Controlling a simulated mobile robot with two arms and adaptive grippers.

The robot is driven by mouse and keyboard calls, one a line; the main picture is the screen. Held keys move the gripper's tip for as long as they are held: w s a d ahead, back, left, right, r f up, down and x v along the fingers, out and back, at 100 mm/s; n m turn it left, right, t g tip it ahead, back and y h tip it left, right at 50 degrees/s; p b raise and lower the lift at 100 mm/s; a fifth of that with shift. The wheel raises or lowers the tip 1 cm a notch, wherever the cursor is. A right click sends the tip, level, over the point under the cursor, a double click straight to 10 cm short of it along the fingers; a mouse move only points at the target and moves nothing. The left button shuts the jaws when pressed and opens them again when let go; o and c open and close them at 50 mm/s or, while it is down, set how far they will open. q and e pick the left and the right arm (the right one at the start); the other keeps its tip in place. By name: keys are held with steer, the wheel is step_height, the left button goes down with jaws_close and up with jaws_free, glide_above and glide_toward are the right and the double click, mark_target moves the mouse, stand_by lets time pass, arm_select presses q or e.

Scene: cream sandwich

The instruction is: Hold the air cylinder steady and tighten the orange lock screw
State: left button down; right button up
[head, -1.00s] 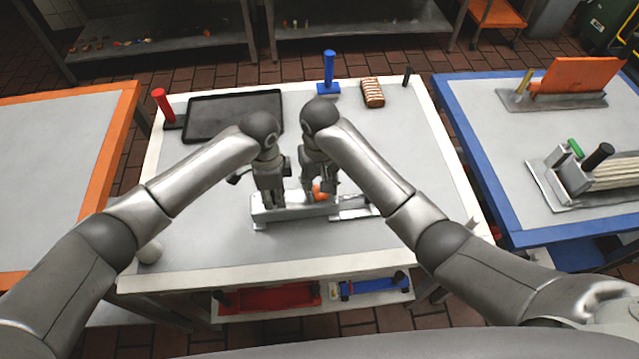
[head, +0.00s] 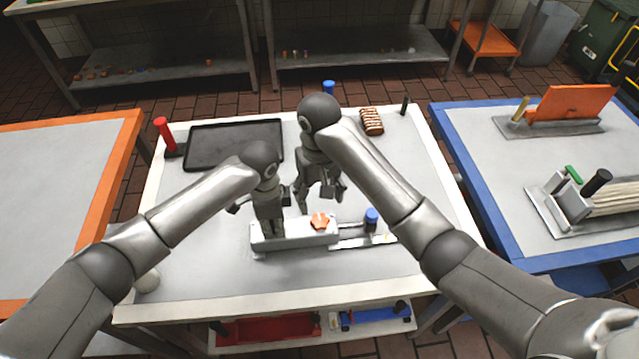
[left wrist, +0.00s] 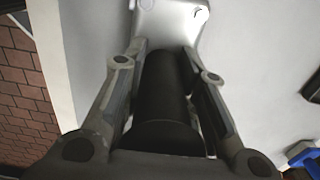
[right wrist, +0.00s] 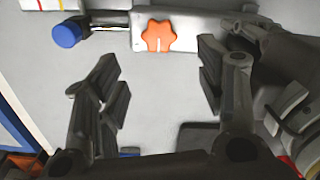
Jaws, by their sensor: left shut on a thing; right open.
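The air cylinder unit (head: 290,240) is a pale metal block lying on the white-edged table. The orange lock screw (head: 320,221), a star-shaped knob, sits on it; it also shows in the right wrist view (right wrist: 158,36). A blue-capped part (head: 371,216) stands at its right end. My left gripper (head: 268,228) is shut around a dark cylinder (left wrist: 165,95) at the unit's left end. My right gripper (head: 322,200) is open and empty, above and behind the block, apart from the screw. In the right wrist view, its fingers (right wrist: 158,85) have bare table between them.
A dark tray (head: 233,145) lies at the back left, beside a red-handled tool (head: 163,130). A striped cream sandwich (head: 372,121) lies at the back right. The table right of the unit is mostly clear. Side tables with orange and blue edges (head: 477,195) flank it.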

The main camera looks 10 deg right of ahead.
steer(key=shift+r, duration=2)
arm_select(q)
steer(key=c, duration=1)
jaws_free()
step_height(320, 180, up, 9)
steer(key=p, duration=0.9)
arm_select(e)
step_height(320, 180, up, 9)
steer(key=shift+r, duration=0.1)
